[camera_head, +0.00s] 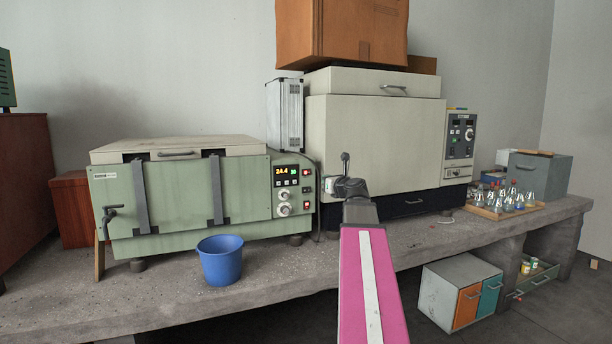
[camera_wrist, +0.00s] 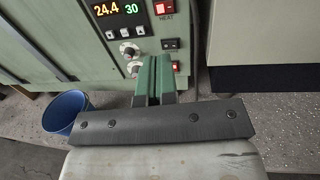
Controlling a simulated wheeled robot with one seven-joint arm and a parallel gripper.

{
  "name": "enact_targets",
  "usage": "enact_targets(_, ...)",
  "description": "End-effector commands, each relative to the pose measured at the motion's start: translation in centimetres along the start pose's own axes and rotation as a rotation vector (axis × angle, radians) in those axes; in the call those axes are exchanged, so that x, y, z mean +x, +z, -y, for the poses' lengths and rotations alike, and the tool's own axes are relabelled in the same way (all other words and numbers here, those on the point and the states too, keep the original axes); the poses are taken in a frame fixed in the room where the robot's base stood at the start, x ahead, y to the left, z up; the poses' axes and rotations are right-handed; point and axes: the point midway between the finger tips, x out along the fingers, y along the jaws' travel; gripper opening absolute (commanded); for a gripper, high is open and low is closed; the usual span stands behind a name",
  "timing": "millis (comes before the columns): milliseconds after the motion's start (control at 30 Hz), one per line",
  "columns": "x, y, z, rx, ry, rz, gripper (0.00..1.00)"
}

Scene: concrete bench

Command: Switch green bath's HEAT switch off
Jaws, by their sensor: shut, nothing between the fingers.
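The green bath (camera_head: 180,195) stands at the left of the bench, its control panel (camera_head: 289,185) at its right end. Its HEAT switch (camera_head: 307,172) is the top one in the panel's right column. The wrist view shows the HEAT switch (camera_wrist: 164,8) lit red, with its label just below it. A dark switch (camera_wrist: 171,44) and another red-lit switch (camera_wrist: 175,66) sit lower. My gripper (camera_wrist: 154,62) is shut and empty, its green fingers in front of the panel's lower part, below the HEAT switch in the picture. I cannot tell whether the fingertips touch the panel.
A blue bucket (camera_head: 220,260) stands on the bench in front of the bath. A large beige oven (camera_head: 375,140) is to the right, with a cardboard box (camera_head: 342,32) on top. A tray of flasks (camera_head: 505,208) is at the far right. Bare bench (camera_head: 170,295) lies left of the bucket.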

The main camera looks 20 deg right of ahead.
Motion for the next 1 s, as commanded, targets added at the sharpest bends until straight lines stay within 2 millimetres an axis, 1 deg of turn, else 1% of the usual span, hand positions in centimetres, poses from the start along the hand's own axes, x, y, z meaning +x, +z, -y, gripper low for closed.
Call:
enact_targets(167,0.2,0.0,0.0,-0.002,0.001,-0.001,0.00)
enact_targets(267,1.0,0.0,0.0,-0.002,0.002,-0.002,0.00)
enact_targets(367,2.3,0.0,0.1,-0.002,0.003,-0.002,0.00)
enact_targets(800,10.5,0.0,0.1,-0.004,0.003,-0.003,0.00)
enact_targets(1000,13.0,-0.1,0.0,-0.004,0.002,-0.002,0.00)
